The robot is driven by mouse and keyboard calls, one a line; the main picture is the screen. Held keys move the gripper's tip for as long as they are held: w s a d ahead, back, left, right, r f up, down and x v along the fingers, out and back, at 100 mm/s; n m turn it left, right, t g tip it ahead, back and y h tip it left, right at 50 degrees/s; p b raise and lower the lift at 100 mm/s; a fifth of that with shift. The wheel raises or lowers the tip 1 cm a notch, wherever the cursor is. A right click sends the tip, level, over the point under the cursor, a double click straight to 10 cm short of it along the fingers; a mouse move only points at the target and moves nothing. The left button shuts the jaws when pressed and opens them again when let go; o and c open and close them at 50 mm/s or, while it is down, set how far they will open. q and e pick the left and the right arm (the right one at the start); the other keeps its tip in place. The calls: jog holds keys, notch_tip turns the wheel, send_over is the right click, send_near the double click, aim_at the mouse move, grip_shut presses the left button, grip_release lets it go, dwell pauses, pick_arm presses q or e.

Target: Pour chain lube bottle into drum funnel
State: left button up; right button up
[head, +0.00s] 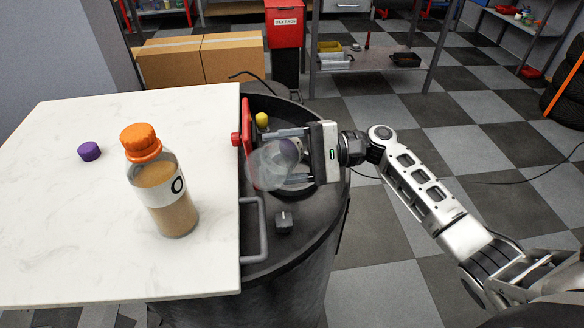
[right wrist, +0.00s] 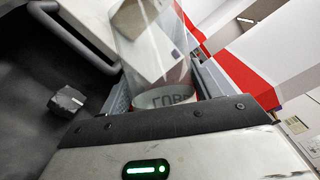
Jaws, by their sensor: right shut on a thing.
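My right gripper (head: 280,157) is shut on a clear bottle (head: 265,168) over the drum (head: 322,225). The bottle is tilted well over, its clear end toward the lower left. No liquid stream shows. A purple cap (head: 89,151) lies alone on the white tabletop (head: 60,240). My left gripper is out of view.
A bottle with an orange cap (head: 160,185) and brown liquid stands upright on the tabletop. Cardboard boxes (head: 200,60) stand behind.

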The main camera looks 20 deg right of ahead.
jog(key=shift+w+d+f+m+y, duration=0.1)
jog(key=shift+w+d+m+y, duration=0.2)
jog(key=shift+m, duration=0.3)
dwell(0.4)
jog(key=shift+w+d+f+m+t+y+b, duration=0.25)
jog(key=shift+w+m+b, duration=0.2)
jog(key=shift+m, duration=0.25)
dwell(0.5)
jog(key=shift+r, duration=0.1)
